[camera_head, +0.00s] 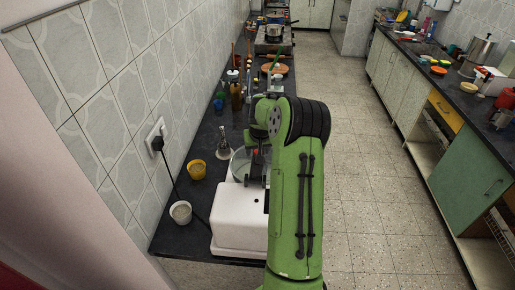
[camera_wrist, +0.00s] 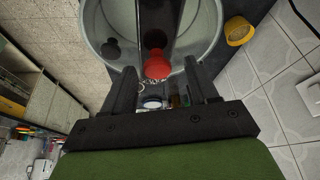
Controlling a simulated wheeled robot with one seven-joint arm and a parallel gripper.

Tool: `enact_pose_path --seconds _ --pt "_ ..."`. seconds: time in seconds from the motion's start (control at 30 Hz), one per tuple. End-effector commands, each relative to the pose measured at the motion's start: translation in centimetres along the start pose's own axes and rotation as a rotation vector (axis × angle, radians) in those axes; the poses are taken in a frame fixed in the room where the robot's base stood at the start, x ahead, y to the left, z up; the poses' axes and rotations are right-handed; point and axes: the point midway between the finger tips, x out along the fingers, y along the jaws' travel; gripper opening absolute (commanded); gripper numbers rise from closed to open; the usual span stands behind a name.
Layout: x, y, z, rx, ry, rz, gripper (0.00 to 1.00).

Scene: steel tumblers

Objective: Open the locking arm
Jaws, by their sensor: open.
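A grinder with a white base (camera_head: 238,222) and a round metal bowl (camera_head: 238,165) stands on the near end of the dark counter. In the wrist view, a dark bar crosses the bowl (camera_wrist: 208,40) and carries a red knob (camera_wrist: 157,65), which seems to belong to the locking arm. My gripper (camera_wrist: 160,68) is open, and the red knob appears between its two fingertips. I cannot tell whether they touch it.
A cord runs from the wall socket (camera_head: 157,140). The floor (camera_head: 370,200) to the right is clear.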

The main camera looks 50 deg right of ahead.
Motion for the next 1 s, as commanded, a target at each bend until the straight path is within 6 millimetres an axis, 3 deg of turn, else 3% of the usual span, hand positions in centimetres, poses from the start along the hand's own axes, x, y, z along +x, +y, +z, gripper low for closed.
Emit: enact_pose_path --seconds 0.3,0.7,1.0 --pt "0.69 0.04 -0.01 0.0 0.001 0.001 0.58" --pt "0.66 0.02 0.0 0.0 0.001 0.0 0.0" --pt "0.67 0.17 -0.12 0.0 0.009 0.003 0.0"
